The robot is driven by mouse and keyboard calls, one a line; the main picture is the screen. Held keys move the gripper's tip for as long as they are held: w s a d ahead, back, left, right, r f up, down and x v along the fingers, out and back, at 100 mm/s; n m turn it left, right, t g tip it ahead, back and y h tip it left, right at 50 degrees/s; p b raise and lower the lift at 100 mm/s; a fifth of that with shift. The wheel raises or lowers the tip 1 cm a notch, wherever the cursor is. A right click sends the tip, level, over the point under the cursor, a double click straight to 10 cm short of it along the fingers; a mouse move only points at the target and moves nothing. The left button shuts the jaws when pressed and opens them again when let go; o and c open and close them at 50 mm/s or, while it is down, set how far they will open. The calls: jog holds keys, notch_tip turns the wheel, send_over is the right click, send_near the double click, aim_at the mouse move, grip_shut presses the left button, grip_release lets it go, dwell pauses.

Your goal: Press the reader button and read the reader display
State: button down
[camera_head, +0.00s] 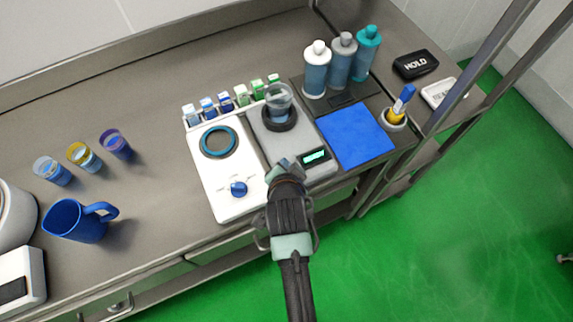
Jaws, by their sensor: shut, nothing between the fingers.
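The reader appears to be the grey device (268,148) in the middle of the worktop, with a clear cup (279,100) on its dark round seat. Its display (315,157) is a small dark panel with a lit cyan area; any characters are too small to read. My gripper (287,167) is shut and empty, over the front part of the reader, just left of the display. No reader button shows; it may be hidden behind my gripper. I cannot tell whether the fingertips touch the reader.
A white device (217,185) with a teal ring and blue knob stands left of the reader. A blue mat (354,137) lies to the right. Small vials (225,101) and several bottles (341,62) stand behind. A blue mug (76,220) is far left.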

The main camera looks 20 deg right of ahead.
jog(key=shift+f, duration=0.35)
jog(key=shift+r, duration=0.1)
dwell(0.4)
jog(key=shift+r+p, duration=0.7)
jog(key=shift+r, duration=0.1)
notch_tip(320, 180, up, 5)
jog(key=p, duration=0.5)
jog(key=shift+r, duration=0.1)
dwell(0.5)
